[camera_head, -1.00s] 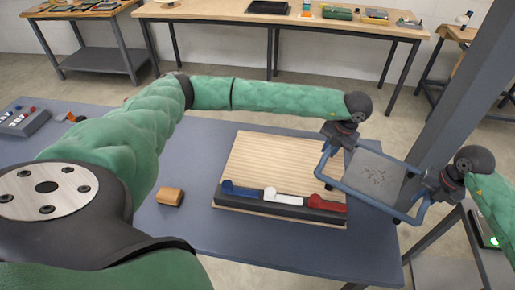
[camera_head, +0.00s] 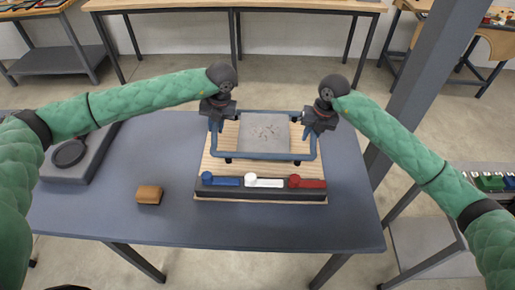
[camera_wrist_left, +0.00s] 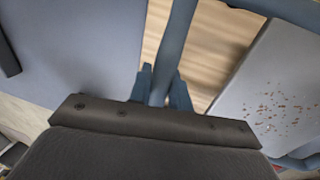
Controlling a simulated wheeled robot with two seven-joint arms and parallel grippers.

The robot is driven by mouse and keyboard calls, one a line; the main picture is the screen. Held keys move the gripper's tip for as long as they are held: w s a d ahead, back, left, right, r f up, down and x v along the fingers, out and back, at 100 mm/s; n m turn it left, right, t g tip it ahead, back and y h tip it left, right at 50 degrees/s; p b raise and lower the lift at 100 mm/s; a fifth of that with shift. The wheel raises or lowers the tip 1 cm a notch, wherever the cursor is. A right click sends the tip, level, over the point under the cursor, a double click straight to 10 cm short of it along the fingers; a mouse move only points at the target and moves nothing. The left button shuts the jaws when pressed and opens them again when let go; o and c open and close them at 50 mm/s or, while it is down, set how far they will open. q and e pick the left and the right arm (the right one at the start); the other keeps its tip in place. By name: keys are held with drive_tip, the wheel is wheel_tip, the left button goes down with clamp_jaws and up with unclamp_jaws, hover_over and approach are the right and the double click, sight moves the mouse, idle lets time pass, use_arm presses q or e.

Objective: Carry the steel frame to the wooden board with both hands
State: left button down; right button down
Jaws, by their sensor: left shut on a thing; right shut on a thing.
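The steel frame (camera_head: 263,156) is a blue tube frame around a speckled grey plate (camera_head: 264,130). It is level and square over the wooden board (camera_head: 223,169) on the table; whether it touches the board I cannot tell. My left gripper (camera_head: 216,122) is shut on its left side tube, which also shows between the fingers in the left wrist view (camera_wrist_left: 160,85). My right gripper (camera_head: 311,126) is shut on its right side. The frame hides much of the board's middle.
A dark strip with a blue, a white and a red lever (camera_head: 262,181) runs along the board's front edge. A brown block (camera_head: 149,194) lies to its left. A grey box with a black ring (camera_head: 70,155) stands further left. A grey post (camera_head: 425,80) rises at the right.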

use_arm(q)
drive_tip(key=shift+a, duration=0.4)
use_arm(e)
drive_tip(key=shift+w+a, duration=0.15)
drive_tip(key=shift+a, duration=0.05)
